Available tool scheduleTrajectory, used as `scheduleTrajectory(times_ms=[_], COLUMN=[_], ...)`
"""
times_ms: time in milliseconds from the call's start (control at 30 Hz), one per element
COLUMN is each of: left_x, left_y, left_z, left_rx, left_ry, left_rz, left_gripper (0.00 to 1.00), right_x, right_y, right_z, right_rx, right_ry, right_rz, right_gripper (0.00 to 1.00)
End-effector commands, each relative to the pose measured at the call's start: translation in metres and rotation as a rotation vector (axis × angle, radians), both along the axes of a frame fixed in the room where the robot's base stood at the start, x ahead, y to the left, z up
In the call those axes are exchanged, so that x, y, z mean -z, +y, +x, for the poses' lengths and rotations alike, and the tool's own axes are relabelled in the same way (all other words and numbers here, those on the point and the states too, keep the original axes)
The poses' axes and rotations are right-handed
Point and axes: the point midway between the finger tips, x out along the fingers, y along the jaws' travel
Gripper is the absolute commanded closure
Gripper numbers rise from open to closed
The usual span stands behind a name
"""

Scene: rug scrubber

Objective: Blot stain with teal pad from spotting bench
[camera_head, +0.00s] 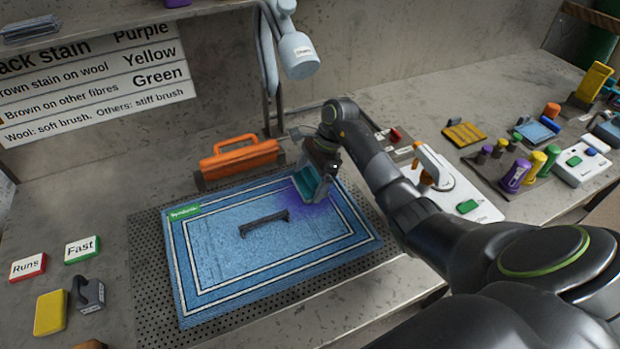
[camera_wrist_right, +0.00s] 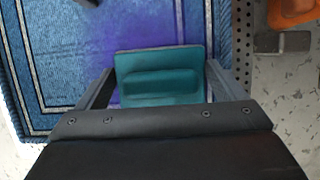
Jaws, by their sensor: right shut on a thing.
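The teal pad (camera_wrist_right: 160,84) is between the fingers of my right gripper (camera_head: 318,186), which is shut on it. In the head view the pad (camera_head: 306,184) is low over the right back part of the blue rug (camera_head: 225,262), at the purple stain (camera_head: 318,206). The purple stain also shows around the pad in the right wrist view (camera_wrist_right: 110,35). I cannot tell whether the pad touches the rug. A dark bar-shaped mark or object (camera_head: 264,222) is at the rug's middle. My left gripper is not in view.
An orange-handled tool (camera_head: 238,160) stands behind the rug. Red Runs (camera_head: 28,267) and green Fast (camera_head: 82,249) tags, a yellow pad (camera_head: 50,313) and a grey clamp (camera_head: 88,294) are at left. Several bottles, including a purple one (camera_head: 514,176), stand at right. A lamp (camera_head: 297,52) hangs above.

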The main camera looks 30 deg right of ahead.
Motion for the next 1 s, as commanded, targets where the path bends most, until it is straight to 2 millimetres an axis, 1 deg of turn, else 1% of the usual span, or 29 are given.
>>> scheduleTrajectory(times_ms=[33,1000], left_x=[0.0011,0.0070], left_y=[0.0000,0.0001], left_z=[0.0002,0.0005], left_rx=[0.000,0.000], left_ry=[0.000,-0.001], left_rz=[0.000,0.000], left_gripper=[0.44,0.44], right_x=[0.0034,0.0064], right_y=[0.0000,-0.0002], right_z=[-0.0016,-0.0032], right_rx=[0.001,0.000], right_ry=[0.006,0.012], right_rz=[0.000,0.001], right_gripper=[0.30,0.30])
